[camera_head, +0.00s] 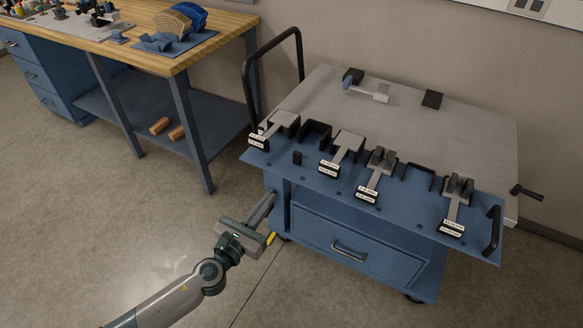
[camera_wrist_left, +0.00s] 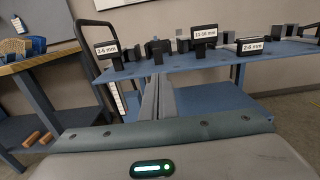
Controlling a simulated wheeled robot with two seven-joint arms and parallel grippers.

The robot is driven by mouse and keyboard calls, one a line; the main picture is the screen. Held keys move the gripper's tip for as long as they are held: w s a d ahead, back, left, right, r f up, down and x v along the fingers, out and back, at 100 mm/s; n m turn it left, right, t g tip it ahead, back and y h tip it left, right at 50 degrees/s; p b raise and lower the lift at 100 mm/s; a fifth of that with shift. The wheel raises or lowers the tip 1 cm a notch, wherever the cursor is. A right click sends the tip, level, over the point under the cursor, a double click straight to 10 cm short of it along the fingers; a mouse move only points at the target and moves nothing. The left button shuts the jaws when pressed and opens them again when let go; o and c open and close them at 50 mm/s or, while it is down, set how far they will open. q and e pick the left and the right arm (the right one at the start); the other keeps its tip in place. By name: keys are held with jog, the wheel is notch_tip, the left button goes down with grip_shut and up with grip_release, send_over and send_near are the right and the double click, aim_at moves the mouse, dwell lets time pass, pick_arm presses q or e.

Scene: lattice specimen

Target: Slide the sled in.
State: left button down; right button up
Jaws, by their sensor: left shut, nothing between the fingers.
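Several grey T-shaped slide pieces with black, white-labelled ends stand along the front of the cart; I cannot tell which one is the sled. They include the far-left piece (camera_head: 284,121), the second (camera_head: 349,141), the third (camera_head: 377,172) and the far-right one (camera_head: 457,192). In the left wrist view, a label (camera_wrist_left: 204,34) reads about 11-16 mm and a label (camera_wrist_left: 108,49) reads 2-6 mm. My left gripper (camera_head: 268,198) is shut and empty, in front of and below the cart's left front edge. It also shows in the left wrist view (camera_wrist_left: 157,82). My right gripper is not in view.
The blue cart shelf (camera_head: 310,176) carries the pieces, black brackets and a small black block (camera_head: 297,158). A drawer (camera_head: 345,248) lies below. A light piece with a blue end (camera_head: 367,91) rests on the grey cart top. A wooden workbench (camera_head: 165,62) stands left. The floor between is clear.

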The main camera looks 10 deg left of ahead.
aim_at(297, 161)
pick_arm(q)
jog(key=shift+w, duration=0.1)
